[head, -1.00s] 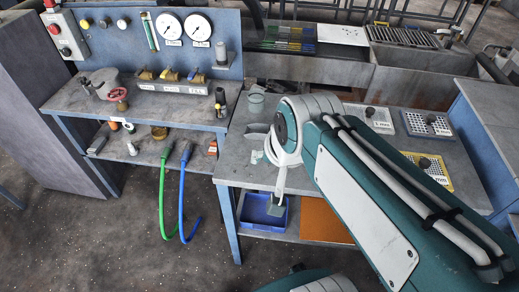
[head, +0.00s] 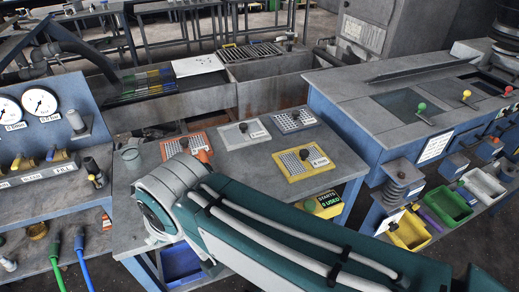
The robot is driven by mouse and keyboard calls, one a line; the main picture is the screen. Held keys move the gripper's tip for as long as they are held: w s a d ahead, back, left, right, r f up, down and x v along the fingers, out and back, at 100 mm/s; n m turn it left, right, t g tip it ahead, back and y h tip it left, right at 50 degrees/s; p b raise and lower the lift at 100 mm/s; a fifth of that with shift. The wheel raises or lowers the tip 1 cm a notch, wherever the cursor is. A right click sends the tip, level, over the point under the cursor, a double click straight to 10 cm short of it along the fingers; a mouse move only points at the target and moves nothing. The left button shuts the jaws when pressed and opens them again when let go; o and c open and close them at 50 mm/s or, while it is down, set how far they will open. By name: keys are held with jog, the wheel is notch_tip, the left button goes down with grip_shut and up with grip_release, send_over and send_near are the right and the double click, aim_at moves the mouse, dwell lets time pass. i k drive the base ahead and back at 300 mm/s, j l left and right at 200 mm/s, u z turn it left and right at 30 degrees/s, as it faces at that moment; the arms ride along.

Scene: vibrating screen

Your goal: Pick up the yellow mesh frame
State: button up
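The yellow mesh frame (head: 291,163) lies flat on the grey table, near its right front edge. It has a yellow rim, a pale perforated mesh, a dark knob in the middle and a white label on its right side. Nothing covers it. My arm reaches in from the lower right, in front of the table, with its bend left of the yellow frame. My gripper is not visible in this view; the arm hides the area behind it.
A blue workbench (head: 340,90) stands to the right, with coloured bins (head: 411,232) below. A gauge panel (head: 60,88) is at left.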

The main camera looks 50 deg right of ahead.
aim_at(297, 163)
jog(key=z, duration=2.15)
